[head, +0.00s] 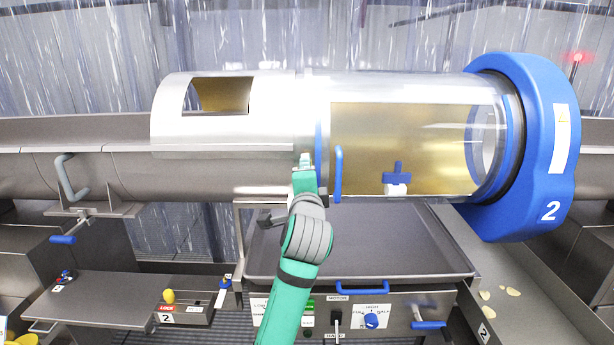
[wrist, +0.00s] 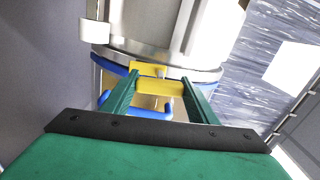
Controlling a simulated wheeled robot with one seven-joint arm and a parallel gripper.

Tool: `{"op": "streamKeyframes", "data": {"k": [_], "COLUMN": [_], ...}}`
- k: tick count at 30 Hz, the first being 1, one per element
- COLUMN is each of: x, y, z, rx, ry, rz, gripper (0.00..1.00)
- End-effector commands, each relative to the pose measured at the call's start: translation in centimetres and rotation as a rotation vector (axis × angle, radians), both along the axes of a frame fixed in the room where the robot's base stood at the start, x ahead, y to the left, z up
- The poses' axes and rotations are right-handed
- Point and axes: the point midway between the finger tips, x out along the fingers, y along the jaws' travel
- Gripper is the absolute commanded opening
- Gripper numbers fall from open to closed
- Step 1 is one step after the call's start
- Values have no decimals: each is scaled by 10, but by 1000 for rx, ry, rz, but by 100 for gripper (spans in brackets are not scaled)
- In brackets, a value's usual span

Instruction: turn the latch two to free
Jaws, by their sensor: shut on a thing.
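The latch (wrist: 160,89) shows in the wrist view as a yellow piece at the ringed seam of the drum, with a yellow plate just behind it. The two green fingers of my gripper (wrist: 160,80) are on either side of the yellow piece and shut on it. In the head view my gripper (head: 304,172) is at the seam between the metal sleeve (head: 225,135) and the clear drum section (head: 405,150), left of the blue handle. It hides most of the latch there. I cannot tell the latch's exact angle.
A blue handle (head: 338,174) stands close to the right of my gripper; it also shows below the latch in the wrist view (wrist: 140,107). A blue housing marked 2 (head: 535,145) is at the right. A grey tray (head: 370,245) and control panel lie below.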

Motion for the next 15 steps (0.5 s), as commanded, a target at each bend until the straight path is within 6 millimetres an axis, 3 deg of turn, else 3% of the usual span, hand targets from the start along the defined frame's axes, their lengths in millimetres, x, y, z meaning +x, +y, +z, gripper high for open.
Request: {"op": "streamKeyframes", "data": {"k": [15], "x": [0], "y": [-3], "z": [-1], "rx": [115], "ry": [1], "rz": [-5], "gripper": [31]}}
